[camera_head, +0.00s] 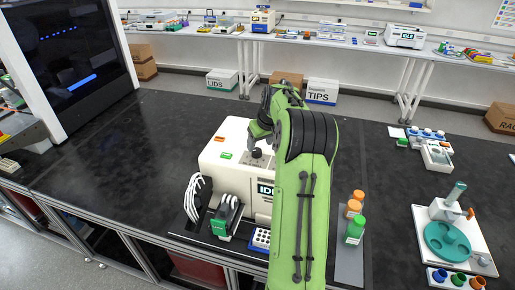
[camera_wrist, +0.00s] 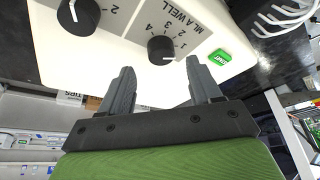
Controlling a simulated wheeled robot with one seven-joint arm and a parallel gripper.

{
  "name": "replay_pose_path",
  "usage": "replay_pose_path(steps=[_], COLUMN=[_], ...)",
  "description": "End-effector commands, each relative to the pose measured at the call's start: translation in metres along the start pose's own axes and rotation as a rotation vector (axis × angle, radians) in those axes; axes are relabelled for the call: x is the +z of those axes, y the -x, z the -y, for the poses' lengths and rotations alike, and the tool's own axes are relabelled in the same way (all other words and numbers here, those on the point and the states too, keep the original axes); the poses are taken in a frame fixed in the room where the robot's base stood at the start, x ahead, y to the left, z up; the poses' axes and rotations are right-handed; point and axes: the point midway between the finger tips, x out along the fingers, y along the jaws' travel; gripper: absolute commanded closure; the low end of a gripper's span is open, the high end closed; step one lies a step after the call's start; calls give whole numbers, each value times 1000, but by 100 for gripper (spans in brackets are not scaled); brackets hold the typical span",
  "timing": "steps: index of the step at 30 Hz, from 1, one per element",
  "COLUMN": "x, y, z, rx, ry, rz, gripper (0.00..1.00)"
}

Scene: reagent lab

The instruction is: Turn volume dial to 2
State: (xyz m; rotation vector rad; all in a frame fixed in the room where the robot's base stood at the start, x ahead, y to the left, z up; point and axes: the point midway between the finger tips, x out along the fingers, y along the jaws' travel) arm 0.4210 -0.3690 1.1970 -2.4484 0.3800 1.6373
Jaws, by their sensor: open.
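The white dispensing machine (camera_head: 228,150) stands on the black bench, its display partly hidden by my arm. In the wrist view, a black dial (camera_wrist: 161,50) sits on its top panel (camera_wrist: 122,25) beside the label "ML x WELL" and the numbers 1 to 4. A pale mark on the dial points roughly right, near the low end of the scale; its exact setting is hard to read. My gripper (camera_wrist: 158,68) is open, with fingers apart on either side below the dial; I cannot tell whether they touch it. In the head view my gripper (camera_head: 257,143) is over the machine's top.
A second black dial (camera_wrist: 78,16) is left of the first. A green START button (camera_wrist: 220,57) lies close to the right finger.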

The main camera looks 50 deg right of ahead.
Motion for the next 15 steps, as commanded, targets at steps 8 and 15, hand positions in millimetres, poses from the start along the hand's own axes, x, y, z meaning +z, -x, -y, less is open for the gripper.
replay_pose_path(steps=[8, 15], x=[-1, -1], y=[-41, -44], z=[1, 1], rx=[-1, 0], ry=[1, 2], rz=[-1, -2], gripper=[37, 37])
